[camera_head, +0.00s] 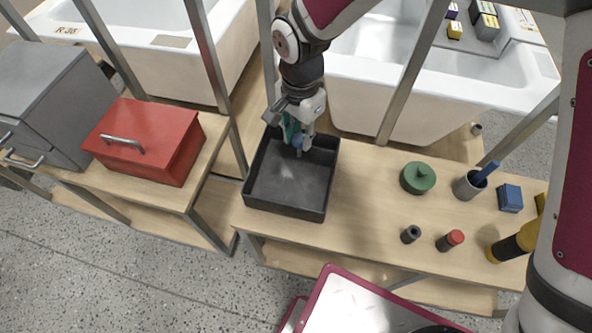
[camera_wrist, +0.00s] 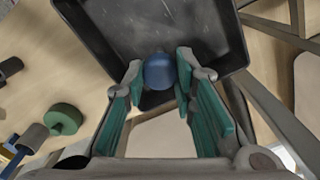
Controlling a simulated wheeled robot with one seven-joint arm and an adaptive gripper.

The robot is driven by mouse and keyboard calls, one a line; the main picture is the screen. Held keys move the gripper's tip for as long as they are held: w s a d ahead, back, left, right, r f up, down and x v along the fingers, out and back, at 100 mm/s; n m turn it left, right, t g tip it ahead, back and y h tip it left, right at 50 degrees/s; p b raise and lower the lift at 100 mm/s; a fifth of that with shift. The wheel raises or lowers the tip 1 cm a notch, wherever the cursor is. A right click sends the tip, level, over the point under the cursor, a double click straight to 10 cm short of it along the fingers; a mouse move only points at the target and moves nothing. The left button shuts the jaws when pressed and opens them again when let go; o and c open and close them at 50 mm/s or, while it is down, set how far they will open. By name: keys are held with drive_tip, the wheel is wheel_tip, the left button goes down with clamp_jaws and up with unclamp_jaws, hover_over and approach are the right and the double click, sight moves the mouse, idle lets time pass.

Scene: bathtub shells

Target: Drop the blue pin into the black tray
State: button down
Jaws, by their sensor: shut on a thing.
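The blue pin (camera_wrist: 159,71) is held between the fingertips of my gripper (camera_wrist: 158,78), its round blue end facing the wrist camera. In the head view the pin (camera_head: 298,142) shows as a small blue shape at the tips of my gripper (camera_head: 298,140). The gripper is shut on it, over the back part of the black tray (camera_head: 290,209). The black tray is an open square box on the wooden bench; its bare floor also fills the top of the wrist view (camera_wrist: 195,28). The pin's lower part is mostly hidden, so I cannot tell its exact height above the tray floor.
On the bench to the right stand a green knobbed piece (camera_head: 418,177), a grey cup (camera_head: 468,186) with a blue stick, a blue block (camera_head: 510,197), a dark ring (camera_head: 411,234) and a red-topped cylinder (camera_head: 450,240). A red box (camera_head: 143,140) is left. White tubs (camera_head: 370,105) stand behind.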

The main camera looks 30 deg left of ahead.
sight(300, 150)
drive_tip(key=shift+f+b, duration=1.85)
drive_tip(key=shift+f, duration=1.05)
drive_tip(key=c, duration=1.2)
unclamp_jaws()
drive_tip(key=shift+c, duration=0.2)
drive_tip(key=shift+r, duration=0.1)
wheel_tip(300, 150, up, 12)
drive_tip(key=shift+f, duration=0.1)
